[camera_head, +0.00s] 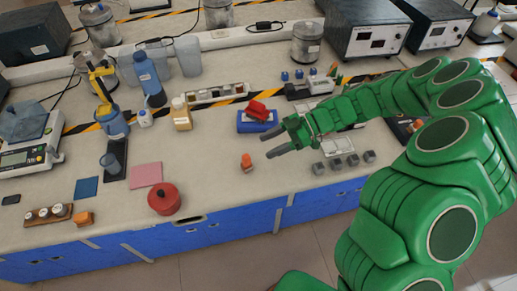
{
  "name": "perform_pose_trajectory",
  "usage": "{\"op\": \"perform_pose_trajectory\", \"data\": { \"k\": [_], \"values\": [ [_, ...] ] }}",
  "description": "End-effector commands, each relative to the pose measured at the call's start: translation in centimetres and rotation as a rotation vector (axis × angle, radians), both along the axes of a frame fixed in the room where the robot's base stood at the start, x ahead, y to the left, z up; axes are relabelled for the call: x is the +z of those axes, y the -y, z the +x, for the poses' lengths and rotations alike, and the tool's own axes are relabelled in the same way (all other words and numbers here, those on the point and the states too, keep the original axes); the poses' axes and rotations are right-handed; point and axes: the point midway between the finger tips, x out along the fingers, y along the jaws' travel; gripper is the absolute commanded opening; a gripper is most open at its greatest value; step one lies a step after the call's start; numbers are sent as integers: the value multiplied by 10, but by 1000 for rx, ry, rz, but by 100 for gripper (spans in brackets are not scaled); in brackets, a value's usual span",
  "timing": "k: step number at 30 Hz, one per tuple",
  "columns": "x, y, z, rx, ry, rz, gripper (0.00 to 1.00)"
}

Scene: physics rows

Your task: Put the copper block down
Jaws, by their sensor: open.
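A small orange-brown block, which looks like the copper block (247,163), stands on the pale bench top, left of and a little nearer than my gripper. My gripper (271,144) reaches in from the right on the green arm. Its two dark fingers are spread apart and nothing shows between them. There is a visible gap between the fingertips and the block. The fingers' exact height above the bench is hard to tell.
Several grey cubes (343,162) stand in a row to the right. A blue box (257,125) with a red item on it stands behind the gripper. A red round pot (164,199) and a pink sheet (146,175) lie to the left. The bench between pot and block is clear.

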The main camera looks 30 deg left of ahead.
Motion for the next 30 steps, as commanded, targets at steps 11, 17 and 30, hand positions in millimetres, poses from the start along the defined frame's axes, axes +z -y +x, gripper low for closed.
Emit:
{"op": "perform_pose_trajectory", "data": {
  "k": [11, 17, 30],
  "values": [
    [6, 10, 10, 1, -3, 0, 58],
    [12, 11, 9, -1, -7, -12, 58],
    [97, 54, -17, -96, -85, -306, 58]
  ]
}}
